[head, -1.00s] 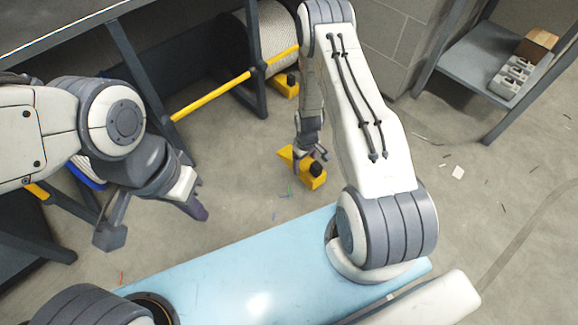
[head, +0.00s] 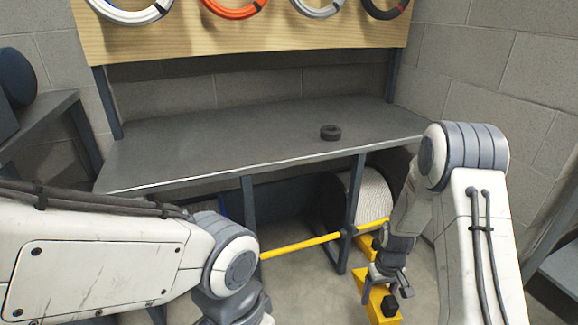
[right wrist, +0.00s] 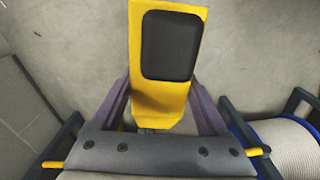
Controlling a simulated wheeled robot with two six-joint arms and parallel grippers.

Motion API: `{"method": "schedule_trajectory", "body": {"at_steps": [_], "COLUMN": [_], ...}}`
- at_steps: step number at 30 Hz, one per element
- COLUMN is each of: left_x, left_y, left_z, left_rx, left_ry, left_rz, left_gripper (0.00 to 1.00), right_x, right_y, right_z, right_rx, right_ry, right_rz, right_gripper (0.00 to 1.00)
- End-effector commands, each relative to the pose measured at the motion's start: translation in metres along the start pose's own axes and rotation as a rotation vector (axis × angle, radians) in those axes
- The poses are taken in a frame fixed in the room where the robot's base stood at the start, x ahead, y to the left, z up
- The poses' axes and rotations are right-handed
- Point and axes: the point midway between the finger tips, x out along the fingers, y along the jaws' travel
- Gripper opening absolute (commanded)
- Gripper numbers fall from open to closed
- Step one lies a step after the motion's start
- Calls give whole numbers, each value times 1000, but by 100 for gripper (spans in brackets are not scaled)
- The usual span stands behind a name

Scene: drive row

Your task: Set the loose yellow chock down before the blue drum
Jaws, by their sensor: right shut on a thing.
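My right gripper (head: 386,284) is shut on the yellow chock (head: 376,302), which has a black pad. In the right wrist view this chock (right wrist: 163,100) sits between the two purple fingers. I cannot tell if it touches the floor. The blue drum shows as a blue flange with pale windings (right wrist: 285,140) at lower right in the right wrist view, beyond a dark post. My left gripper is out of view below the frame.
A second yellow chock (head: 366,246) is on the floor by a drum of white cable (head: 374,197) under the grey bench (head: 240,138). A yellow rail (head: 300,246) and dark posts (head: 350,210) front the bays. A black ring (head: 330,132) lies on the bench. Block walls close the right.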

Motion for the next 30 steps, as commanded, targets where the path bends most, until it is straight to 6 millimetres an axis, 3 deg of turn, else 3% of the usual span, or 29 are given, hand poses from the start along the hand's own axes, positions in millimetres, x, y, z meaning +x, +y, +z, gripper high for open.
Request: {"method": "schedule_trajectory", "body": {"at_steps": [1, 3, 12, 20, 30], "left_x": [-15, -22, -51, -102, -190], "left_y": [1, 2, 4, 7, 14], "left_z": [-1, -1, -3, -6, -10], "left_rx": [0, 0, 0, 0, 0], "left_ry": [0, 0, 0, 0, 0], "left_rz": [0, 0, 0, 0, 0], "left_gripper": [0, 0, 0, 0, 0], "right_x": [-36, -66, -168, -203, -271], "right_y": [-10, -22, -62, -60, -60], "right_z": [-2, 1, 23, 24, 27], "right_rx": [13, 36, 119, 123, 122], "right_ry": [8, 7, 7, -1, -2], "right_rz": [2, 1, -1, -1, -1], "right_gripper": [0, 0, 0, 0, 0]}}
